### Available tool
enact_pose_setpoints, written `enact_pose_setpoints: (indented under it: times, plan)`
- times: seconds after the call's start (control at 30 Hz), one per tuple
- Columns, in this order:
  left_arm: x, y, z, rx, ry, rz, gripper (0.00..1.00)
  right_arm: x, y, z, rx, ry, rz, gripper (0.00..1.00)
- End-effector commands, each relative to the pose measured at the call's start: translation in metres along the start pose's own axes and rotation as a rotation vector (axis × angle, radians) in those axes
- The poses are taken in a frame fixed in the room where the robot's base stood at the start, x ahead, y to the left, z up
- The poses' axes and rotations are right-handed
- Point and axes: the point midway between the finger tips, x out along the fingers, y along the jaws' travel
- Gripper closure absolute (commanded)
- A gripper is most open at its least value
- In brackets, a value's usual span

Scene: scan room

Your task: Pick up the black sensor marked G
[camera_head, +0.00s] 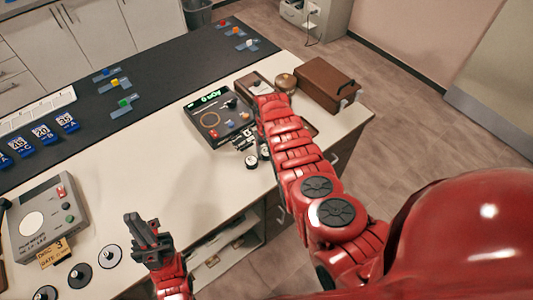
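No letter G can be read on any sensor at this size. A small dark round piece (231,103) sits on the grey tester with a green display (203,125); I cannot tell whether it is the black sensor. My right arm reaches over the table beside the tester. Dark metal parts that look like my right gripper (243,140) are at the tester's front right edge; their opening and any content cannot be made out. My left gripper (147,240) is above the front table edge, away from the tester, with its finger gap unclear.
Two small white-topped round pieces (251,162) stand near the tester. A brown case (325,85) and a brass-coloured round object (285,82) are behind it. A grey scale-like device (45,222), dark discs (80,275) and blue lettered blocks (43,134) are at left.

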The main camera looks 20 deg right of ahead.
Motion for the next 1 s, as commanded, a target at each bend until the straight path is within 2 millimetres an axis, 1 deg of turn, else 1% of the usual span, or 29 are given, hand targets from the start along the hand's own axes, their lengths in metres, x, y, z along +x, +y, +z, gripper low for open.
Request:
enact_pose_setpoints:
  times: [0.03, 0.23, 0.27, 0.67, 0.93, 1.0]
  plan:
    - [0.0, 0.0, 0.0, 0.0, 0.0, 0.0, 1.0, 0.0, 0.0, 0.0, 0.0, 0.0, 0.0, 0.62]
    - [0.0, 0.0, 0.0, 0.0, 0.0, 0.0, 1.0, 0.0, 0.0, 0.0, 0.0, 0.001, 0.0, 0.98]
    - [0.0, 0.0, 0.0, 0.0, 0.0, 0.0, 1.0, 0.0, 0.0, 0.0, 0.0, 0.001, 0.0, 0.99]
    - [0.001, 0.0, 0.0, 0.0, 0.0, 0.0, 1.0, -0.004, 0.0, -0.002, 0.001, 0.005, 0.0, 0.99]
    - [0.002, 0.0, 0.0, 0.0, 0.0, 0.0, 1.0, -0.017, 0.0, -0.001, -0.001, 0.003, 0.002, 0.99]
    - [-0.003, 0.0, 0.0, 0.0, 0.0, 0.0, 1.0, -0.021, 0.001, -0.002, 0.001, 0.005, 0.001, 0.99]
